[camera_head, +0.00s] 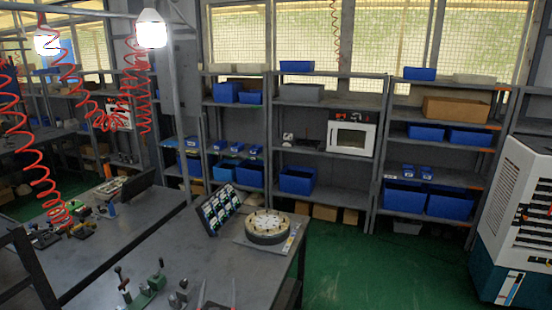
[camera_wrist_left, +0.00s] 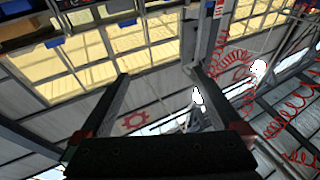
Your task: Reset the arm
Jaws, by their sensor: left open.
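My right gripper is in neither view.
Green clamps with levers (camera_head: 145,290) stand at the bench's near edge. A round dial-like fixture (camera_head: 267,225) and a tilted panel (camera_head: 219,208) sit by the right end. Shelves with blue bins (camera_head: 296,180) line the back. Green floor at right is clear.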

